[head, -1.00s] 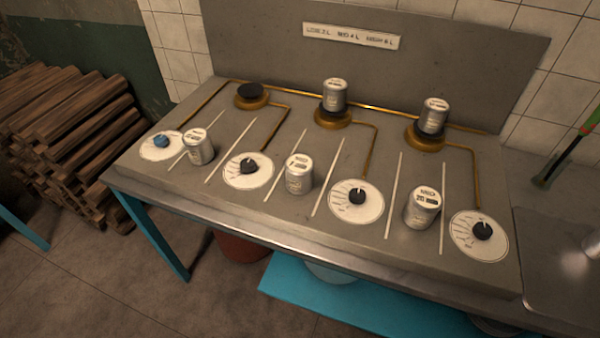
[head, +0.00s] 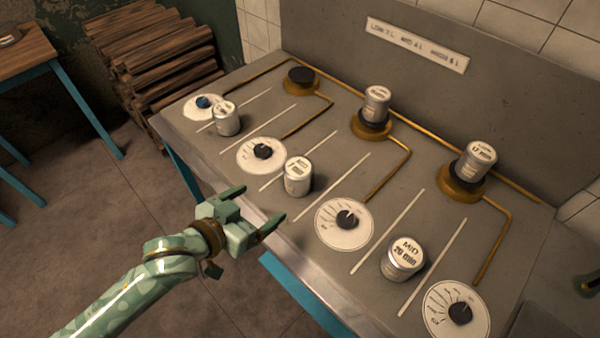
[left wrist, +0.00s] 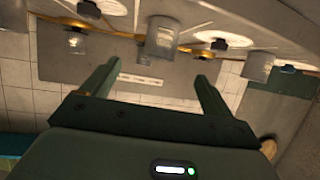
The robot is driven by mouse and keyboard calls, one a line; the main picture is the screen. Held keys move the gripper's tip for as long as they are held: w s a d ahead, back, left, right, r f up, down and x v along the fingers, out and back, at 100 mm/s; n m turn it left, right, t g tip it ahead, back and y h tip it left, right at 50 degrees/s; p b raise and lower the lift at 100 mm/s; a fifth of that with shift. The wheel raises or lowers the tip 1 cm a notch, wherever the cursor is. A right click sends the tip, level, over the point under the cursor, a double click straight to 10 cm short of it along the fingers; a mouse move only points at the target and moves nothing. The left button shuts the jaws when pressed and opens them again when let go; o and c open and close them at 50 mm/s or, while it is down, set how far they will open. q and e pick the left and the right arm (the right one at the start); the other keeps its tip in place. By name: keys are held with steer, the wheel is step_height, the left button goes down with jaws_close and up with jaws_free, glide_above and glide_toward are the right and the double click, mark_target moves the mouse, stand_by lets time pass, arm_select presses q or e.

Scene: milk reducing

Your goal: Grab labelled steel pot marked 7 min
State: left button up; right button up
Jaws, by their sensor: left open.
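Several small steel pots with white labels stand on the grey counter. Along the front are a left pot (head: 227,122), a middle pot (head: 298,178) and a right pot (head: 403,260), whose label seems to read MID 20 min. Two more, a middle burner pot (head: 376,104) and a right burner pot (head: 475,165), stand on burners. I cannot read which is marked 7 min. My left gripper (head: 262,204) is open and empty at the counter's front edge, just short of the middle front pot. In the left wrist view, a pot (left wrist: 162,38) shows beyond the open fingers.
Round dials (head: 345,223) and raised white strips separate the front pots. The left burner (head: 301,80) is empty. Brass pipes run along the counter, with a backboard (head: 420,85) behind. Stacked logs (head: 160,70) and a wooden table (head: 25,52) stand at left.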

mark_target(290, 185)
arm_select(q)
steer(key=b+x, duration=0.1)
steer(key=x, duration=0.2)
steer(key=b+x, duration=0.1)
steer(key=x, duration=0.2)
steer(key=b+x, duration=0.1)
steer(key=x, duration=0.2)
steer(key=shift+w+a+f, duration=0.15)
steer(key=shift+a+f, duration=0.05)
steer(key=shift+f, duration=0.15)
steer(key=shift+w+d+f+b, duration=0.2)
steer(key=shift+w+d+b, duration=0.3)
steer(key=shift+d, duration=0.1)
steer(key=b+x, duration=0.1)
steer(key=x, duration=0.1)
steer(key=shift+w+d+f, duration=0.1)
steer(key=shift+w+f, duration=0.05)
steer(key=shift+f, duration=0.1)
steer(key=shift+b+x, duration=0.7)
steer(key=shift+x, duration=0.4)
steer(key=shift+w+d, duration=0.1)
steer(key=shift+w, duration=0.2)
steer(key=shift+r, duration=0.15)
steer(key=c, duration=1.2)
arm_select(e)
step_height(290, 185, down, 6)
steer(key=s, duration=0.2)
steer(key=shift+s+g, duration=0.3)
steer(key=shift+s, duration=0.05)
